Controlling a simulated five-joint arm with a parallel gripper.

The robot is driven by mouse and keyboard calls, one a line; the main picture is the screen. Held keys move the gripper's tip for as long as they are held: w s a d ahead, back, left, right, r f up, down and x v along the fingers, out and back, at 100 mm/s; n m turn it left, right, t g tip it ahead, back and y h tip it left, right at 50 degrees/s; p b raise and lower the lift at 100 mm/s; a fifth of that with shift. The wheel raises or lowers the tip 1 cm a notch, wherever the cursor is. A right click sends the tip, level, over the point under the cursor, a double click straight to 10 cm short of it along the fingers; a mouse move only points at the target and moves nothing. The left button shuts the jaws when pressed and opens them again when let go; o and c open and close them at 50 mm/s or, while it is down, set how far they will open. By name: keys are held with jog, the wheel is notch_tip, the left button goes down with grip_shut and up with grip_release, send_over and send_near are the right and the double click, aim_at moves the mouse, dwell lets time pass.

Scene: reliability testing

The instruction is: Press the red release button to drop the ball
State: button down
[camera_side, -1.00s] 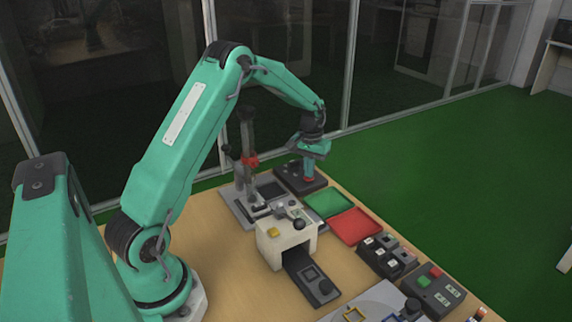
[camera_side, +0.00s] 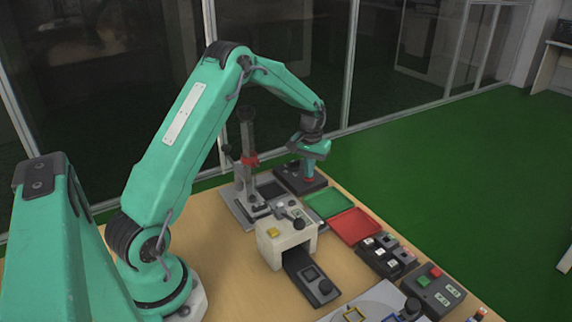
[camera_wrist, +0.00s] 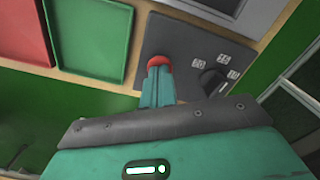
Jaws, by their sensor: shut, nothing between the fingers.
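The red button (camera_wrist: 158,62) sits on a dark control panel (camera_wrist: 185,35) in the wrist view. My gripper (camera_wrist: 159,72) is shut and empty, with its green fingertips right at the button, covering part of it. In the side view my gripper (camera_side: 309,174) points down over the same dark panel (camera_side: 289,180) at the back of the table, and a bit of the red button (camera_side: 308,180) shows below the tips. I cannot tell how far the button is pressed in. A drop stand (camera_side: 246,150) with a red clamp stands left of the panel. I cannot make out the ball.
A green tray (camera_side: 322,203) and a red tray (camera_side: 356,226) lie in front of the panel. A black knob (camera_wrist: 215,82) is on the panel right of the button. A white machine (camera_side: 284,246) and several control boxes (camera_side: 432,290) fill the front of the table.

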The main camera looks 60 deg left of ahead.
jog(key=shift+r, duration=3.5)
jog(key=shift+d+r, duration=0.1)
jog(key=s+d+r+m+t, duration=0.3)
jog(key=s+d+r, duration=0.85)
jog(key=r, duration=0.25)
jog(key=s+d+m+t, duration=0.1)
jog(key=s+d, duration=0.3)
jog(key=s, duration=0.4)
jog(key=s+d+m+t, duration=0.1)
jog(key=s+d, duration=0.3)
jog(key=s, duration=0.4)
jog(key=shift+d+f+m+t, duration=0.2)
jog(key=shift+m+t, duration=0.1)
jog(key=shift+m, duration=0.2)
